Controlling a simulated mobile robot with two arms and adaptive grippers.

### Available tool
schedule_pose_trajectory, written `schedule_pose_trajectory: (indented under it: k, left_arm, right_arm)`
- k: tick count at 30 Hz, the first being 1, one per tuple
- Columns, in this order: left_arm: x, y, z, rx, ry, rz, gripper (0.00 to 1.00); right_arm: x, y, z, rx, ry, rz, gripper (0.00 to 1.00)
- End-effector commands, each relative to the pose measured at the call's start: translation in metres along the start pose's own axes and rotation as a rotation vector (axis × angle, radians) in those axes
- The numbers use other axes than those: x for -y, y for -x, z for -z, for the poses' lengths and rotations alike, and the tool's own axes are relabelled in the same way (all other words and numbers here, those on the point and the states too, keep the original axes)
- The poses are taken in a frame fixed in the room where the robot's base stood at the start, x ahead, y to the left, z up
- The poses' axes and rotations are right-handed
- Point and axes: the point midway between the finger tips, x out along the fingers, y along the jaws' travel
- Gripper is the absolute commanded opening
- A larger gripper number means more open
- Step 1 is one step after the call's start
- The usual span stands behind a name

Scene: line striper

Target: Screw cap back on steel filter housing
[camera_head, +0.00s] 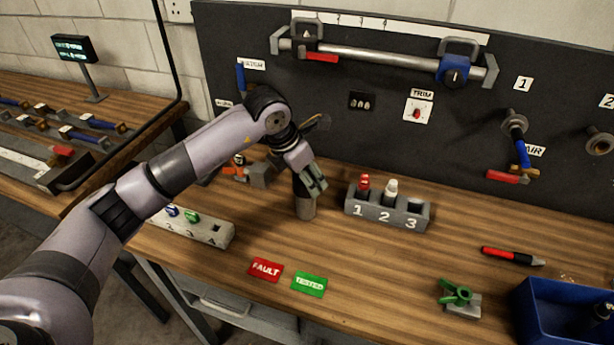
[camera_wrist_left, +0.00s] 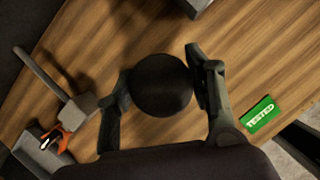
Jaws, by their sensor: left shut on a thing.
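The steel filter housing (camera_head: 306,209) stands upright on the wooden bench, left of the numbered block; its lower part shows as a short grey-brown cylinder. The black round cap (camera_wrist_left: 162,84) fills the middle of the left wrist view and hides what is under it. My left gripper (camera_head: 309,182) reaches down over the housing, and its fingers close on the cap from two sides in the left wrist view (camera_wrist_left: 160,88). The cap looks in line with the housing top, but I cannot tell whether its thread is engaged. My right gripper is not in view.
A grey block (camera_head: 388,214) numbered 1 to 3 stands close right of the housing. A red FAULT card (camera_head: 265,270) and a green TESTED card (camera_head: 309,284) lie in front. A blue bin (camera_head: 540,310) is at the right. A dark panel (camera_head: 330,110) rises behind.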

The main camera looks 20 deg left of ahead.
Motion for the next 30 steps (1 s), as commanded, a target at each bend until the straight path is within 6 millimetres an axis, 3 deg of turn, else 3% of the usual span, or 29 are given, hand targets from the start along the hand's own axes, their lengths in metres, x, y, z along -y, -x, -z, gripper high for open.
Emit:
schedule_pose_trajectory:
  k: [15, 16, 26, 30]
  left_arm:
    - [-0.0001, -0.0026, 0.0010, 0.000, 0.000, 0.000, 0.25]
    - [-0.0001, -0.0023, 0.0008, 0.001, 0.000, 0.000, 0.49]
    - [0.0001, -0.0016, 0.0006, 0.000, 0.000, 0.000, 0.71]
    - [0.0001, -0.0016, 0.0006, 0.000, 0.000, 0.000, 0.72]
  right_arm:
    - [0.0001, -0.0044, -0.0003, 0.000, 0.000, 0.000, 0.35]
    - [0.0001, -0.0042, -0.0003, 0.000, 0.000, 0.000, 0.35]
    - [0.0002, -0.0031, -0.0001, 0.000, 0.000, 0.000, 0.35]
    - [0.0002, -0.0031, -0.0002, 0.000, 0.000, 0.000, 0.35]
